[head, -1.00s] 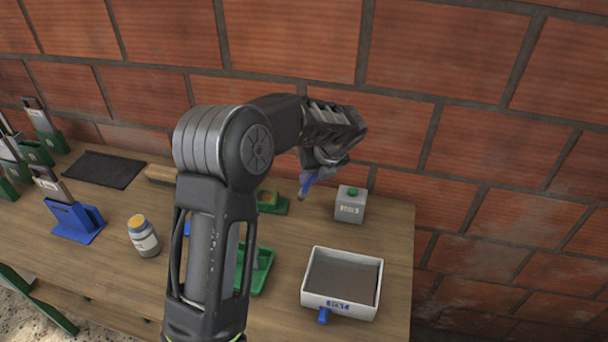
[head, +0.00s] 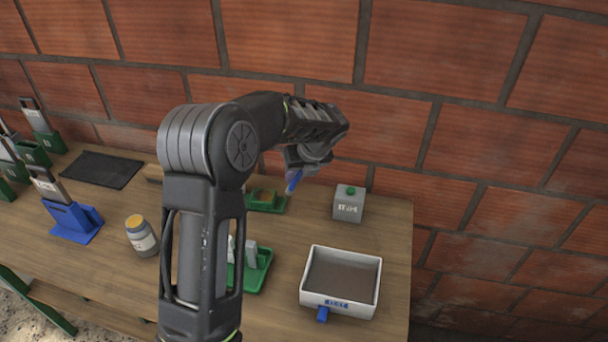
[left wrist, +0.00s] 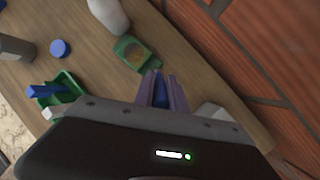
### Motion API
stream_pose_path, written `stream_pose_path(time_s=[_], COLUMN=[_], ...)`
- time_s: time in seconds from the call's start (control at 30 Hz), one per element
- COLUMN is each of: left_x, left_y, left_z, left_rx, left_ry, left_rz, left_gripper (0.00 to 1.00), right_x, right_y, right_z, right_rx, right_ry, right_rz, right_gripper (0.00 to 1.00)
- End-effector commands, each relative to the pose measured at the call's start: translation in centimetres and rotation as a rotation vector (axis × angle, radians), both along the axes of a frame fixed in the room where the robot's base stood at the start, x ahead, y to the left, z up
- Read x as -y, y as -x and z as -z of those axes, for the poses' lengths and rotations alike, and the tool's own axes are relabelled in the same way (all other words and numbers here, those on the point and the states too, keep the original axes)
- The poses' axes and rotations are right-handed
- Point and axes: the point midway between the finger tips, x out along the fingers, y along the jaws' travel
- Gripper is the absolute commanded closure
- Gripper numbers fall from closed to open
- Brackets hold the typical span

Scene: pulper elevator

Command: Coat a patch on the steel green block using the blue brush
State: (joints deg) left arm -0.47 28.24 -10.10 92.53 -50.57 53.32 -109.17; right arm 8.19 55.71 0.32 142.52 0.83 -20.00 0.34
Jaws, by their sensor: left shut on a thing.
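My left gripper (head: 301,163) is shut on the blue brush (head: 293,180), whose blue end points down above the table's back part. The left wrist view shows the blue brush (left wrist: 160,93) between the fingertips (left wrist: 161,92). Below it lies a green holder (head: 270,206) with a yellowish pad, also in the left wrist view (left wrist: 124,44). Steel plates stand in green holders (head: 50,142) at far left. I cannot tell which piece is the steel green block. My right gripper is out of view.
A grey box with a green knob (head: 348,206) stands right of the gripper. A white tray (head: 341,307) lies front right. A jar (head: 142,241), a blue holder (head: 75,226) and a dark mat (head: 100,170) are left. A brick wall (head: 450,120) is close behind.

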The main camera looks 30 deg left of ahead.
Motion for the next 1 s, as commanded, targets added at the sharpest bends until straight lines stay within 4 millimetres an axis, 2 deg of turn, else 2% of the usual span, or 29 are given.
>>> stream_pose_path(time_s=[0.47, 0.8, 1.0], left_x=[-0.6, -3.2, -3.9], left_y=[0.2, 1.0, 1.3], left_z=[0.0, 0.1, 0.2], left_rx=[0.000, -0.001, -0.002], left_ry=[0.000, 0.000, -0.001], left_rz=[0.000, -0.001, 0.000], left_gripper=[1.00, 1.00, 1.00], right_x=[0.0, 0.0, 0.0], right_y=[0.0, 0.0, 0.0], right_z=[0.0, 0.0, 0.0], right_rx=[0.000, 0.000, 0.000], right_ry=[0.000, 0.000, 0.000], right_rz=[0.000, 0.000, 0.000], right_gripper=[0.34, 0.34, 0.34])
